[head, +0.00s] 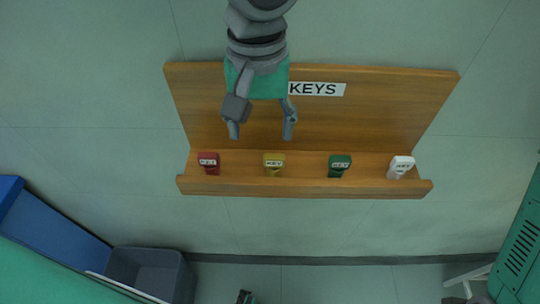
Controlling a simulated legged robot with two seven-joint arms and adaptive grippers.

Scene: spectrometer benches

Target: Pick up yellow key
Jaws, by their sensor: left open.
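The yellow key (274,164) stands in the wooden key rack, second from the left, with a small label on its face. My left gripper (261,136) comes down from the top of the head view in front of the rack's back board. Its two fingers are spread and nothing is between them. In the picture the fingertips are just above the yellow key and slightly to its left, apart from it. The depth between them is hard to judge. My right gripper is not in view.
The wooden rack (410,92) with a KEYS sign (317,89) hangs on a pale wall. A red key (209,163) is left of the yellow one; a green key (339,166) and white key (400,167) are right. A grey bin (150,270) stands lower left, a green locker (522,245) lower right.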

